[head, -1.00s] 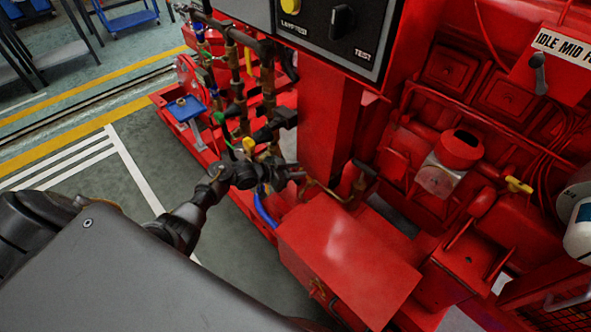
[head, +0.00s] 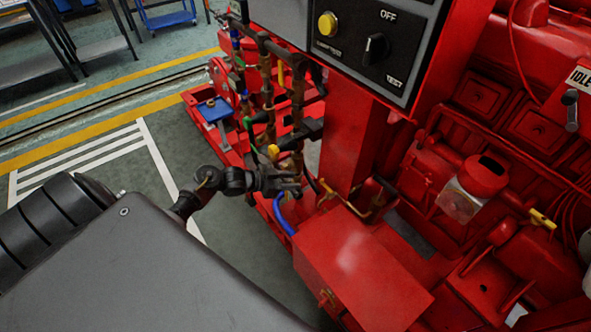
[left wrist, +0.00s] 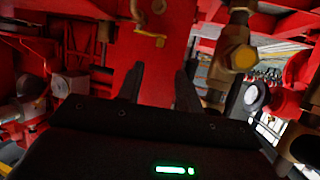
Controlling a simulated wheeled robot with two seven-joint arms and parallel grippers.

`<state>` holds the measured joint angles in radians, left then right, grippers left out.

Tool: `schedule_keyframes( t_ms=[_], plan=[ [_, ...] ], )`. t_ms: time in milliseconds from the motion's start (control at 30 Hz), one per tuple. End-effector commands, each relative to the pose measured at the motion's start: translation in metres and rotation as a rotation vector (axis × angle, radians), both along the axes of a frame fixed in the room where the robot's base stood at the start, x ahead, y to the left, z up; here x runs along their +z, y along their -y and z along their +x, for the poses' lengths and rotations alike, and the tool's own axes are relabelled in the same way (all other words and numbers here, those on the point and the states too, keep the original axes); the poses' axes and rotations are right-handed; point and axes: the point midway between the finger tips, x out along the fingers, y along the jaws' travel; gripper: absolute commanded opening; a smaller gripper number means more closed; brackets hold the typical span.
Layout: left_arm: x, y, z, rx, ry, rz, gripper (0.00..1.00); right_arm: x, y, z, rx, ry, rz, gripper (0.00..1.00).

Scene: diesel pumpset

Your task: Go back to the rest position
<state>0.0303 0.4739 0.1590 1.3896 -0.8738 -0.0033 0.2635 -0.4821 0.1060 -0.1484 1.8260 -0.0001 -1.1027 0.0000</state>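My left gripper (head: 292,188) is dark and reaches in from the left, beside the pipes of the red pumpset (head: 350,262). In the left wrist view its two fingers (left wrist: 158,88) stand apart, with nothing seen between them and a red surface beyond. The gripper looks empty. My right gripper is in neither view.
Dark vertical pipes (head: 297,100) with coloured valve handles stand just beyond the left gripper. A control panel (head: 352,45) with a yellow button and black knob is above. A brass fitting (left wrist: 240,58) shows close by in the wrist view. Grey floor (head: 250,245) lies open at left.

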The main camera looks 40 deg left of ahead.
Motion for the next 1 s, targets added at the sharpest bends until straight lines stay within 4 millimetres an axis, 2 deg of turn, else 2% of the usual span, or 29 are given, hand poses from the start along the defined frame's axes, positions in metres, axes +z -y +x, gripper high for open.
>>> schedule_keyframes(
  t_ms=[467,633,767,867,1000],
  plan=[
    [0.000,0.001,0.000,0.000,0.001,0.001,0.36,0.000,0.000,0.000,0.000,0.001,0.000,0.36],
    [-0.012,0.014,-0.009,0.016,-0.025,0.065,0.36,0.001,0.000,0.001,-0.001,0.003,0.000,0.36],
    [-0.029,0.037,-0.035,0.072,-0.091,0.205,0.36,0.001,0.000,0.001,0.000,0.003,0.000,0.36],
    [-0.034,0.056,-0.067,0.149,-0.169,0.311,0.36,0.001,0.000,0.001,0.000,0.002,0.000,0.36],
    [-0.026,0.075,-0.122,0.260,-0.313,0.401,0.36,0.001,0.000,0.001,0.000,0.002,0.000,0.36]
  ],
)
